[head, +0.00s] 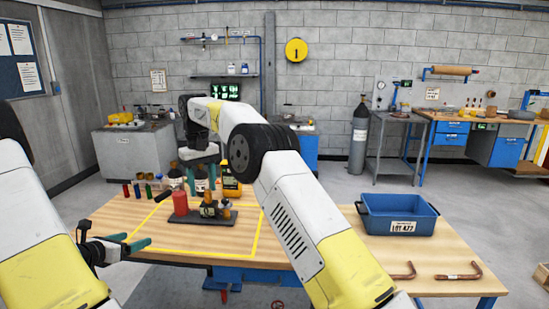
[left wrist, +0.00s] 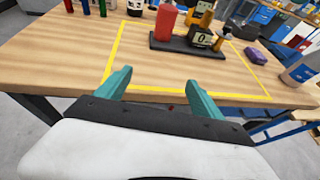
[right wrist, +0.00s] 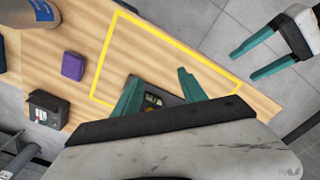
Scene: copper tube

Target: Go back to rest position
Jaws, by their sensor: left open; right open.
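My left gripper (head: 130,241) is open and empty at the left front edge of the wooden table (head: 112,213). My right gripper (head: 200,177) points down over the back of the yellow-taped area, partly hidden by my right arm. In the right wrist view its fingers (right wrist: 158,83) are open; a dark fixture shows beyond them, with no visible grasp. Two bent copper tubes (head: 404,271) (head: 460,272) lie apart at the table's right front.
A blue bin (head: 398,216) stands on the right side of the table. A dark base (head: 215,218) with a red cylinder (head: 181,204) sits inside the yellow tape. Small bottles (head: 138,189) line the back left. A purple block (right wrist: 73,67) lies beside the tape.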

